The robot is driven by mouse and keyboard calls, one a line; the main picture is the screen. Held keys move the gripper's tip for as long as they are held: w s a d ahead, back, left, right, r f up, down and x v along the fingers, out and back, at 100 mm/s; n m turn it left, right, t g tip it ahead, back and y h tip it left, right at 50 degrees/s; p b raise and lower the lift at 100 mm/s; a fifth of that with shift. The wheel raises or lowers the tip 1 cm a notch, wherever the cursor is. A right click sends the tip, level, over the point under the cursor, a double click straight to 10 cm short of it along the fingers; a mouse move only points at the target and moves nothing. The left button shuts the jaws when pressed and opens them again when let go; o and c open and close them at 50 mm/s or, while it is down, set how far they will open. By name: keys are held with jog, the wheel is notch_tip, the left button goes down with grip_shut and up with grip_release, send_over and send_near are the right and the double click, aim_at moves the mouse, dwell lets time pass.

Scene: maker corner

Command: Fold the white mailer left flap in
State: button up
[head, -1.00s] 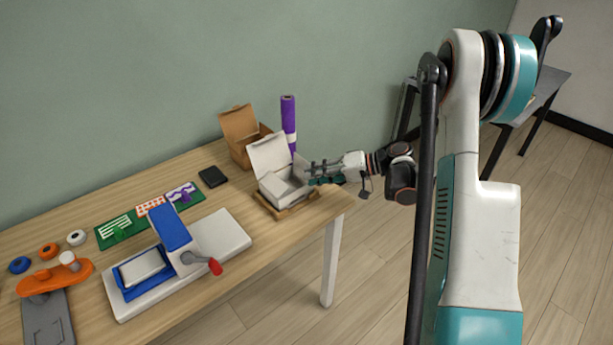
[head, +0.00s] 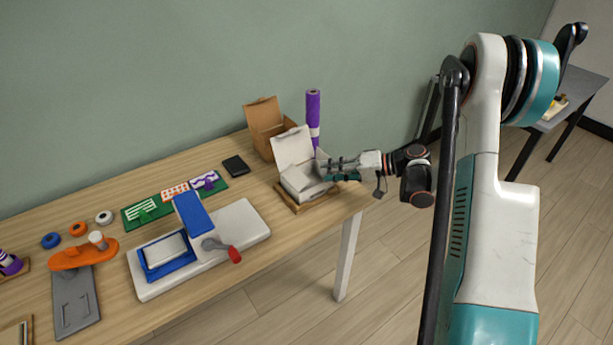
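The white mailer (head: 300,185) sits on a wooden tray (head: 291,203) near the right end of the workbench. Its lid (head: 292,148) stands up at the back. Small side flaps are too small to make out clearly. My gripper (head: 327,168) reaches in from the right, with its fingers at the right side of the mailer's opening. The fingers appear spread apart with nothing seen between them. Whether they touch the mailer cannot be told.
A brown open box (head: 267,131) and a purple roll (head: 313,115) stand behind the mailer. A blue and white press (head: 190,247) with a red-tipped handle lies to the left. A black flat item (head: 236,166) lies between. Bare bench top is left of the tray.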

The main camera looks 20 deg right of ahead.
aim_at(295, 177)
jog(key=b+x, duration=0.2)
jog(key=x, duration=0.6)
jog(key=shift+w+a, duration=0.1)
jog(key=shift+a, duration=0.1)
grip_shut()
jog(key=shift+f, duration=0.1)
